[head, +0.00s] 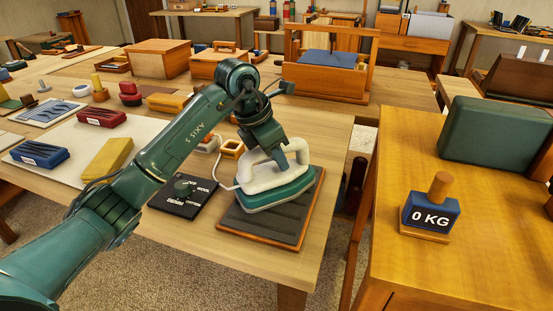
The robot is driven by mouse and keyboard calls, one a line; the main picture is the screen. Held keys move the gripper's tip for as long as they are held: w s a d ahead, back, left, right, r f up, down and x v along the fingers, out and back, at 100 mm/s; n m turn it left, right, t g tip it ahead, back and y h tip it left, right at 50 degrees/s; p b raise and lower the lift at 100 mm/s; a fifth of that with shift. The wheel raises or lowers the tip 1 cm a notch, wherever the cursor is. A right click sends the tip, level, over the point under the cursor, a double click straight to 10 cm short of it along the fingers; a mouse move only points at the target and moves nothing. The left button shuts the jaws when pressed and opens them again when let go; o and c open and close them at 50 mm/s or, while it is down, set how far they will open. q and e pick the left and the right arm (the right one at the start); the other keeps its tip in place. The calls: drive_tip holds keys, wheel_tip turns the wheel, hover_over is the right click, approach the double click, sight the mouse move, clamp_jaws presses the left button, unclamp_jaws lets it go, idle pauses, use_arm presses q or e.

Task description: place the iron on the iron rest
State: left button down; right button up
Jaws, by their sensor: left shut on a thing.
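The iron (267,187) has a white body and handle over a green lower part, with a pale cord at its left. It sits over the iron rest (258,224), a dark grey ridged pad with a wooden edge at the table's front right corner. It looks level and seems to touch the pad, though its underside is hidden. My left gripper (282,160) is shut on the iron's handle from above; the fingertips are partly hidden. My right gripper is not in view.
A black panel with a round knob (184,188) lies just left of the rest. A yellow block (107,158) and blue box (39,153) lie further left. Across a gap, a second table (450,150) holds a blue 0 KG weight (430,213) and a green case (494,131).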

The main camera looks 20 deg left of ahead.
use_arm(q)
drive_tip(key=shift+f, duration=0.35)
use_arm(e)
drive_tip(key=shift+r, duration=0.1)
use_arm(q)
drive_tip(key=shift+f, duration=0.15)
drive_tip(key=c, duration=1.1)
unclamp_jaws()
drive_tip(key=shift+f, duration=0.1)
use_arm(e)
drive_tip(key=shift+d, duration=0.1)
use_arm(q)
drive_tip(key=shift+r, duration=0.2)
drive_tip(key=p+v, duration=0.1)
drive_tip(key=v, duration=1)
drive_tip(key=shift+a, duration=0.1)
drive_tip(key=shift+s+a+r, duration=0.1)
drive_tip(key=shift+s+r, duration=0.1)
drive_tip(key=shift+r, duration=0.2)
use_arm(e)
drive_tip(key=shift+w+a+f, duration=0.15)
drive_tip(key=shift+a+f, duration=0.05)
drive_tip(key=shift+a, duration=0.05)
